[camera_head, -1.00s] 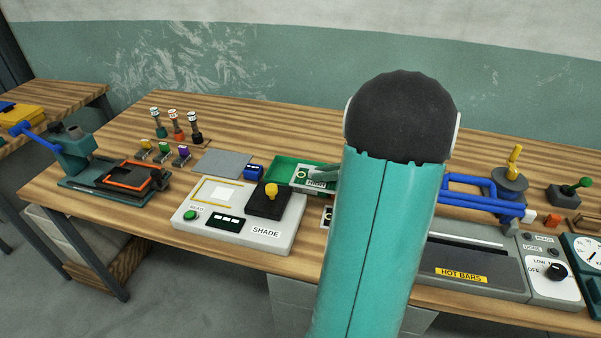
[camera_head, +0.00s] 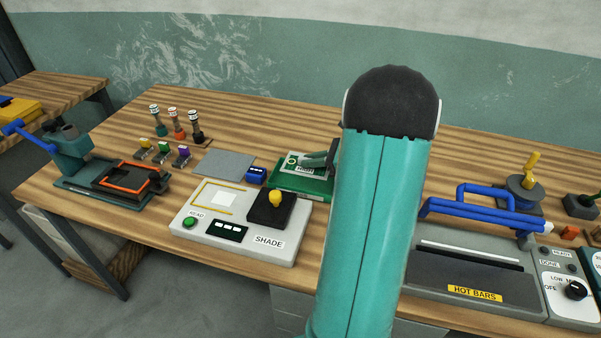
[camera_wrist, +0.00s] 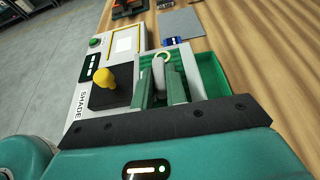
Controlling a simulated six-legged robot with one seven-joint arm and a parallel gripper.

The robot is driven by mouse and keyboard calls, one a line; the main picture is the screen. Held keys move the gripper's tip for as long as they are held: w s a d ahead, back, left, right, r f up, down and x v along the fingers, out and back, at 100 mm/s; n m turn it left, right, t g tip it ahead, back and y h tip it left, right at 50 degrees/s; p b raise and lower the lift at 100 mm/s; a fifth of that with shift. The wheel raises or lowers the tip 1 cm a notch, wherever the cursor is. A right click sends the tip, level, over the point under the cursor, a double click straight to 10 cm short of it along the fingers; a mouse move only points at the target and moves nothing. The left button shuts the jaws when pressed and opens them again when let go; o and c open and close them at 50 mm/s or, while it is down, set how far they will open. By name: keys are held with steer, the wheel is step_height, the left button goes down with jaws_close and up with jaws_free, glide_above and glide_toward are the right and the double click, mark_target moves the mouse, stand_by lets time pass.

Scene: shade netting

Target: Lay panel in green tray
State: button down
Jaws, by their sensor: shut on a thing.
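My gripper (camera_head: 310,158) is shut on the panel, which is over the tray. The tray's bare green part (camera_wrist: 212,72) shows to the right. I cannot tell whether the panel touches the tray floor.
The shade reader (camera_head: 185,225) with a yellow knob is close in front of the tray. A small blue block (camera_head: 256,175) and a grey mat (camera_head: 225,165) are to the left. The hot bars unit (camera_head: 450,265) is to the right. My arm hides the bench's middle.

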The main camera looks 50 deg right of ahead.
glide_above(300, 182)
steer(key=f, duration=0.6)
steer(key=shift+s+f, duration=0.25)
steer(key=shift+w+f, duration=0.2)
steer(key=shift+f, duration=1.5)
steer(key=shift+f, duration=0.2)
steer(key=shift+f, duration=0.35)
steer(key=c, duration=1.4)
jaws_free()
